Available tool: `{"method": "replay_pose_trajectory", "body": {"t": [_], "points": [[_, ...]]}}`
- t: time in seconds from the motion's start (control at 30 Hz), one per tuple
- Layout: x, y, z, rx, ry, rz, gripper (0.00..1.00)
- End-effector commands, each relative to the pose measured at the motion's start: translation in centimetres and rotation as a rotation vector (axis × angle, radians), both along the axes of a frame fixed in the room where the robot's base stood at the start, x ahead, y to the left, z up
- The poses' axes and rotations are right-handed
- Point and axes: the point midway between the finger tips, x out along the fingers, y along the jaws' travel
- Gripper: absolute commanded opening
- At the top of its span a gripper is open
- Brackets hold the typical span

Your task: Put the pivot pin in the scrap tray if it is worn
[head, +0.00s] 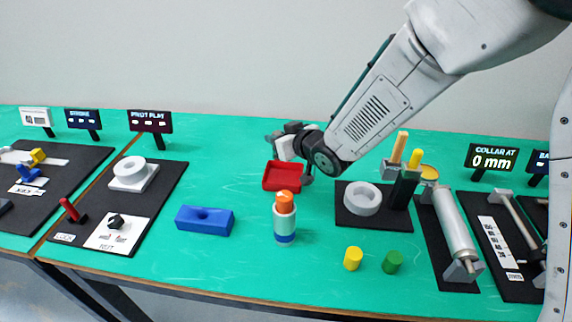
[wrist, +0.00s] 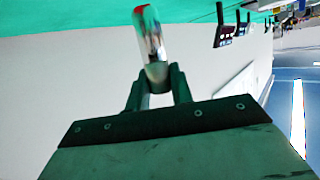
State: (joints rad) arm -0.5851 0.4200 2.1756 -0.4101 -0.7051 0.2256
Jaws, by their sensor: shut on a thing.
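My gripper (wrist: 158,88) is shut on a shiny metal pin in the wrist view, the pivot pin (wrist: 149,38), which sticks out past the fingertips. Red and green show on the pin, perhaps as reflections. I cannot tell wear on it. In the head view my gripper (head: 279,141) is behind and above a small red tray (head: 270,187), probably the scrap tray; no label on it is readable. The pin cannot be made out in the head view. The pivot play station has a dark sign (head: 150,121), a white ring block (head: 132,182) and a dark mat (head: 163,190).
A blue block with a hollow (head: 190,225) and an orange-topped bottle (head: 285,227) stand in front. A white ring (head: 362,199) and dark holder (head: 403,190) are right of the tray. Yellow (head: 353,258) and green (head: 392,262) cylinders stand near the front edge. Green table between is clear.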

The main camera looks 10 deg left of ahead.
Motion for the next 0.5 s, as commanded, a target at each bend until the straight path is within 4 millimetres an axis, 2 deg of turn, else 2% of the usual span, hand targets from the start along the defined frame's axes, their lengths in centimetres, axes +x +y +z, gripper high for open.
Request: {"method": "replay_pose_trajectory", "body": {"t": [0.03, 0.1, 0.37, 0.5], "points": [[0.2, -0.5, -1.2, -0.003, 0.005, -0.007, 0.0], [0.5, -1.0, -2.4, -0.002, 0.004, -0.016, 0.0], [0.9, -1.6, -4.6, -0.002, 0.001, -0.023, 0.0], [0.8, -1.6, -6.7, -0.002, 0.004, -0.024, 0.0]]}}
